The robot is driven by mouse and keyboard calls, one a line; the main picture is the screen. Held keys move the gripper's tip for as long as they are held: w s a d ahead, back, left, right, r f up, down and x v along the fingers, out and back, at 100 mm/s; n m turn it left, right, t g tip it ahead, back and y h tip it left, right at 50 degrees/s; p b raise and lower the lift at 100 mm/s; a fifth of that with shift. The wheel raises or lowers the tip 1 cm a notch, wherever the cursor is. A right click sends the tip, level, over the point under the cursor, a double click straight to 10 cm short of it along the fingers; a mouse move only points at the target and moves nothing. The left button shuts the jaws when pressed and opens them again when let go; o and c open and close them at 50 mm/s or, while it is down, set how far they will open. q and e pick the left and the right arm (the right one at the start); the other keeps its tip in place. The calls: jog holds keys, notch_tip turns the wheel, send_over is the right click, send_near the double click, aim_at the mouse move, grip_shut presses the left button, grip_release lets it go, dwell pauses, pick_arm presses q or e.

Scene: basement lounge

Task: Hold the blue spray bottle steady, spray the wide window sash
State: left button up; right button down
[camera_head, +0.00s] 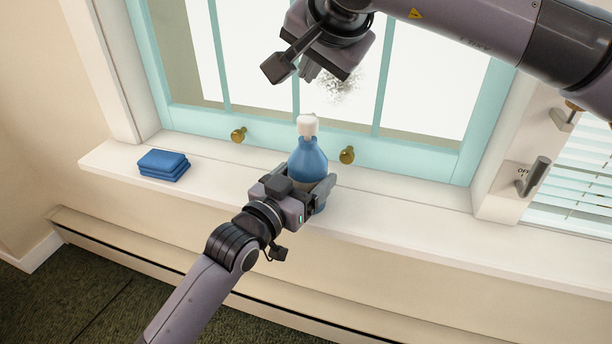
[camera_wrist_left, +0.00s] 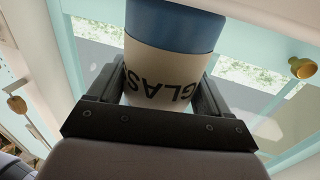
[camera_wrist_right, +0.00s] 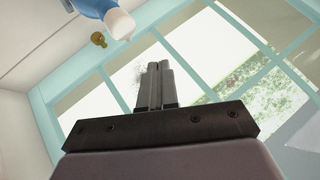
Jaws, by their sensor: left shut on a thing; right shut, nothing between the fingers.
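The blue spray bottle (camera_head: 308,160) stands upright at the sill with its white nozzle on top. My left gripper (camera_head: 318,190) is shut around its body. In the left wrist view the bottle's pale label (camera_wrist_left: 165,75) with dark letters sits between the fingers. My right gripper (camera_head: 308,72) is above the bottle, shut and empty, apart from the nozzle. In the right wrist view its fingers (camera_wrist_right: 158,85) are together, and the white nozzle (camera_wrist_right: 119,22) shows at upper left. The wide window sash (camera_head: 400,155) has a pale teal frame. A grey speckled patch (camera_head: 338,86) marks its glass.
Folded blue cloths (camera_head: 163,164) lie on the white sill (camera_head: 225,180) at left. Two brass knobs (camera_head: 238,135) (camera_head: 347,155) stick out from the lower sash rail. A dark handle (camera_head: 534,176) is at right. The sill is clear between cloths and bottle.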

aim_at(312, 128)
notch_tip(312, 128, down, 7)
jog(key=shift+f, duration=0.15)
jog(key=shift+s+f, duration=0.1)
jog(key=shift+f, duration=0.4)
pick_arm(q)
jog(key=shift+d+r, duration=0.1)
jog(key=shift+r, duration=0.05)
pick_arm(e)
jog(key=shift+f, duration=0.3)
dwell(1.4)
pick_arm(q)
jog(key=shift+s+r, duration=0.1)
pick_arm(e)
jog(key=shift+s+d+f, duration=0.1)
jog(key=shift+f, duration=0.35)
jog(key=shift+r, duration=3.2)
pick_arm(q)
jog(key=shift+f, duration=0.2)
